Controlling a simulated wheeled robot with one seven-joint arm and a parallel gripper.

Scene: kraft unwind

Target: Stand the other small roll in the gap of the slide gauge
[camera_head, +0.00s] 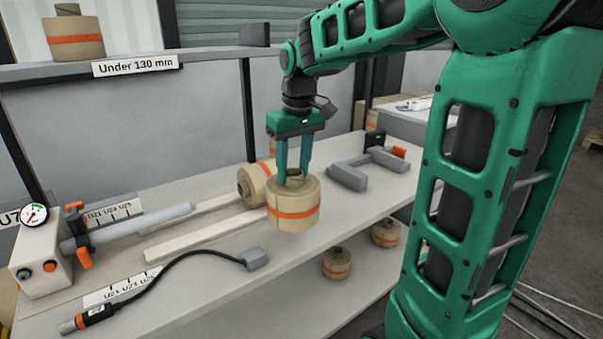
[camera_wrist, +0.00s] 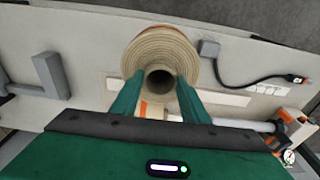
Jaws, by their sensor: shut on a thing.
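My gripper (camera_head: 293,178) points down and is shut on the core stub of a small kraft roll (camera_head: 293,212) with an orange band. The roll is upright near the front edge of the bench; I cannot tell whether its base touches the top. In the wrist view the fingers (camera_wrist: 160,100) sit on both sides of the core of this roll (camera_wrist: 160,48). The grey slide gauge (camera_head: 348,178) lies to the right of the roll, with an orange tab at its back. Its gap shows no roll. Part of the gauge shows in the wrist view (camera_wrist: 52,75).
Another roll (camera_head: 252,187) lies on its side by pale rails behind the held roll. A grey shaft (camera_head: 150,228) on a gauge box and a black cable (camera_head: 190,258) are at left. A roll (camera_head: 75,40) stands on the "Under 130 mm" shelf; two (camera_head: 337,263) stand below the bench.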

